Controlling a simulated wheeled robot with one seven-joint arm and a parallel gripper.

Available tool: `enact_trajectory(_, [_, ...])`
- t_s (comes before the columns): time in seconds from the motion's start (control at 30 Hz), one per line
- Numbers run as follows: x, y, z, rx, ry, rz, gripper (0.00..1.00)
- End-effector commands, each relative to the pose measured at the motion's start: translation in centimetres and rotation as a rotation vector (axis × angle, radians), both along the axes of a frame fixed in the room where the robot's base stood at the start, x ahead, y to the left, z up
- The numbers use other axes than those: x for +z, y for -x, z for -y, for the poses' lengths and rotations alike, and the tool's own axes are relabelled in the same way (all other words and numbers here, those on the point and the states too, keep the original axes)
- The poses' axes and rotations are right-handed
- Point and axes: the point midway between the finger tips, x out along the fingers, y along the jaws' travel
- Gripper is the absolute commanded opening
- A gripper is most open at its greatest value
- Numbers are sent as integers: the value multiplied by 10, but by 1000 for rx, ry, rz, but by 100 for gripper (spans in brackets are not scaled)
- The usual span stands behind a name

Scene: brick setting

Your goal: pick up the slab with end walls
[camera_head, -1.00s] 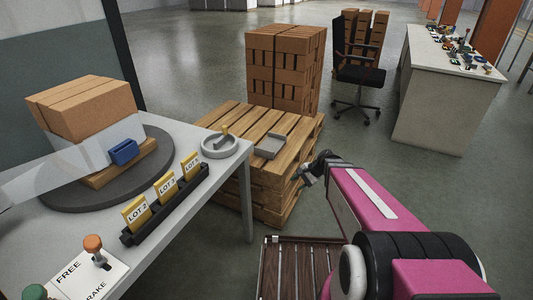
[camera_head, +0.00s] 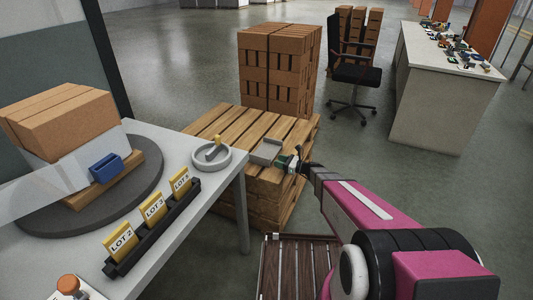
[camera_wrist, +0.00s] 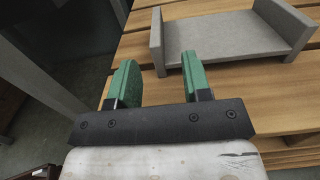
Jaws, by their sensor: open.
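The slab with end walls (camera_head: 266,152) is a grey, shallow U-shaped piece lying on a wooden pallet stack (camera_head: 213,121). In the wrist view the slab (camera_wrist: 226,37) lies flat at the top, with one upright wall at its left end and one at its right end. My gripper (camera_head: 290,161) is at the right of the slab in the head view. In the wrist view my gripper (camera_wrist: 160,80) has two green fingers spread apart with nothing between them. The fingertips are just short of the slab's near edge, close to its left wall.
A banded brick stack (camera_head: 279,68) stands behind the slab. At the left, a grey table (camera_head: 215,187) carries a round dish (camera_head: 212,156), a rack of lot cards (camera_head: 152,228) and a turntable (camera_head: 145,190) with bricks. Open floor lies to the right of the pallets.

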Motion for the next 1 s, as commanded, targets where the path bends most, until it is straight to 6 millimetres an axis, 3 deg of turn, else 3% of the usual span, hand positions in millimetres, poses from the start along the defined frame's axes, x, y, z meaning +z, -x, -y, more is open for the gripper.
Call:
enact_trajectory(0.1, [0, -7, -17, 1, 1, 1, 45])
enact_trajectory(0.37, [-1, -10, -33, 1, 2, 2, 45])
enact_trajectory(0.6, [-2, -18, -66, 1, 2, 2, 45])
enact_trajectory(0.9, [-2, -20, -72, -1, 2, 2, 45])
enact_trajectory(1.0, [-2, -20, -72, 0, 2, 2, 12])
